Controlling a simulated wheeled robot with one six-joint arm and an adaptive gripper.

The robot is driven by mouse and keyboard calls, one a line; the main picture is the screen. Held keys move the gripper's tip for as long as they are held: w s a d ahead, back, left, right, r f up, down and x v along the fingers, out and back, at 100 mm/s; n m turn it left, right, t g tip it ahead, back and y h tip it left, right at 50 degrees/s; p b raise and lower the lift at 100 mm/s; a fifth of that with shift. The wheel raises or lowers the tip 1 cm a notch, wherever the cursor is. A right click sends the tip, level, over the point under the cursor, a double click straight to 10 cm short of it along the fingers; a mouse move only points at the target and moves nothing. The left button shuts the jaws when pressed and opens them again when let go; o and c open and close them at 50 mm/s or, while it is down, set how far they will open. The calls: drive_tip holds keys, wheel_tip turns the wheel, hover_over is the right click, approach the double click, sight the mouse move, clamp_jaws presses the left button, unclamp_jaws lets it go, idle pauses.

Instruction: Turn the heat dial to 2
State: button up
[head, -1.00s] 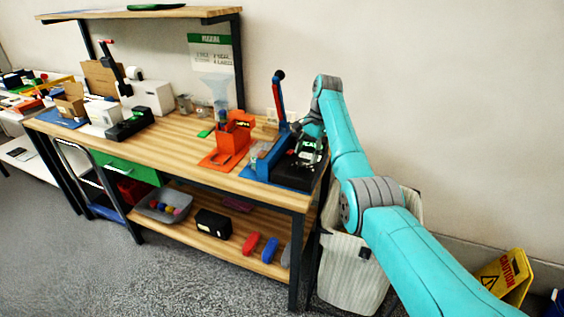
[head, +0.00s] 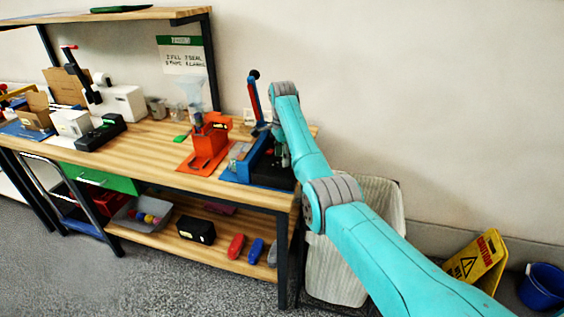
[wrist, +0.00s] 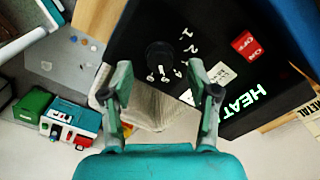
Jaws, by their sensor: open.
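The round black heat dial (wrist: 160,55) sits on the black face of the control box (wrist: 130,30) in the wrist view. White digits lie around it; a 1 and a 2 show to its right, and the marks below it are too small to read surely. My gripper (wrist: 160,66) is open, with a finger on each side just below the dial; I cannot tell whether either touches it.
A red on/off switch (wrist: 248,45) is on the same face, right of the dial. An orange stand (head: 208,145) is left of the sealer on the bench (head: 150,150). A pale bin (head: 340,260), a yellow caution sign (head: 475,260) and a blue bucket (head: 543,285) stand on the right.

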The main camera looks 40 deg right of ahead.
drive_tip(key=shift+f, duration=1.2)
clamp_jaws()
